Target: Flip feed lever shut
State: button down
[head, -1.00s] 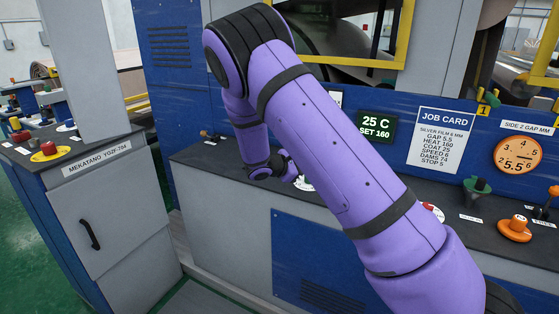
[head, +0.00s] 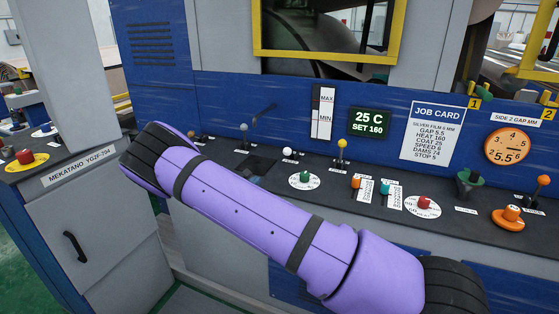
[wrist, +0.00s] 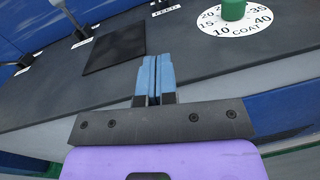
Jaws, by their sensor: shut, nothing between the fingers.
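The lever by the FEED label (wrist: 166,11) shows only its base at the top edge of the wrist view. In the head view it seems to be the white-knobbed lever (head: 288,152) just right of a dark square plate (head: 258,165). Its label is too small to read there, and I cannot tell its exact tilt. My gripper (wrist: 154,68) has its blue fingers together with nothing between them, by the console's front edge and near the plate. It is apart from the lever.
A green COAT dial (wrist: 233,10) sits right of the plate. A grey-knobbed lever (head: 243,127) stands left of it.

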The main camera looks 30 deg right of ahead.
aim_at(284, 152)
jog(key=x, duration=2)
jog(key=shift+r, duration=0.1)
jog(key=shift+w+d+r+g+y, duration=0.1)
jog(key=shift+d+r+g+y, duration=0.15)
jog(key=shift+r, duration=0.2)
jog(key=shift+w+d+r+g+y, duration=0.1)
jog(key=shift+d+r+g+y, duration=0.1)
jog(key=shift+r+y, duration=0.2)
jog(key=shift+w+d+r+g+y, duration=0.1)
jog(key=shift+r+g+y, duration=0.15)
jog(key=shift+r, duration=0.2)
jog(key=d+r+y, duration=0.1)
jog(key=w+r+g+y, duration=0.1)
jog(key=shift+w+d+r+g+y, duration=0.1)
jog(key=shift+d+r+g+y, duration=0.2)
jog(key=shift+d+r, duration=0.05)
jog(key=shift+w+d+r+n+g+y, duration=0.3)
jog(key=shift+w+d+r+g+y, duration=0.65)
jog(key=shift+d+y, duration=0.3)
jog(key=shift+w+d+r, duration=0.65)
jog(key=shift+w+d, duration=0.3)
jog(key=shift+d, duration=0.05)
